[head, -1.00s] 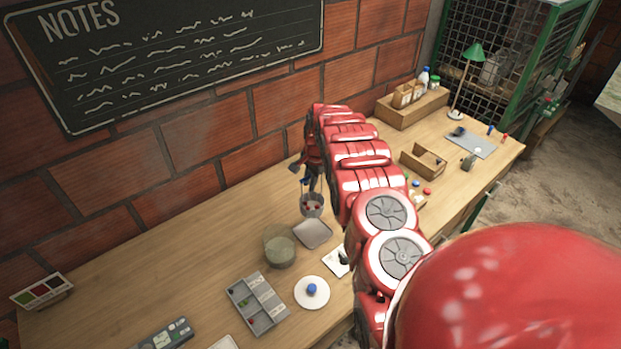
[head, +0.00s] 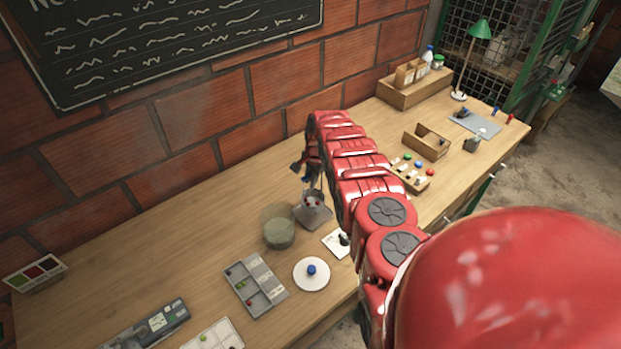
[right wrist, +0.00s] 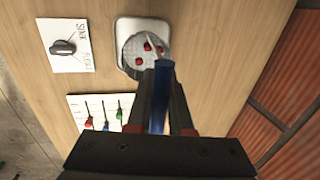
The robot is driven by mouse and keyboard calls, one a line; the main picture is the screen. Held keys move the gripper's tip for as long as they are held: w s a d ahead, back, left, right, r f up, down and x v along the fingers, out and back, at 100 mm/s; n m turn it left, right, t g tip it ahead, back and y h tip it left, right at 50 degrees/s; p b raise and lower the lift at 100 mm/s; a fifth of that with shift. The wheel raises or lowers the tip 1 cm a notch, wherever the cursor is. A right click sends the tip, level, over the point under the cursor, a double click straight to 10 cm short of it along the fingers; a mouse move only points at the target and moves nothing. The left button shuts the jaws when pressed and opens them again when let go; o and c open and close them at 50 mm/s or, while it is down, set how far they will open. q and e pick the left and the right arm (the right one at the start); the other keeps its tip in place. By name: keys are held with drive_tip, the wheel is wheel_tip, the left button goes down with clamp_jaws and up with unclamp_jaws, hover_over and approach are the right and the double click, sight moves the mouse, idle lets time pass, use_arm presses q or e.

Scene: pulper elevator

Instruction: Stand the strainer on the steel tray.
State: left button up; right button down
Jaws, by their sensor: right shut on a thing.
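The strainer (head: 311,198) is a small mesh cup with red pieces in it. Its blue handle (right wrist: 161,90) stands up between the fingers of my right gripper (head: 309,168), which is shut on it. My left gripper is not in view.
A card with a black knob (head: 337,242), a white dish with a blue knob (head: 311,273) and a grey compartment tray (head: 256,285) lie nearer. A brick wall rises behind; the table's back left is clear.

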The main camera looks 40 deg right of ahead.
drive_tip(key=shift+f+b, duration=1.5)
drive_tip(key=shift+f, duration=0.55)
drive_tip(key=c, duration=0.7)
unclamp_jaws()
drive_tip(key=shift+c, duration=0.2)
drive_tip(key=shift+r, duration=0.1)
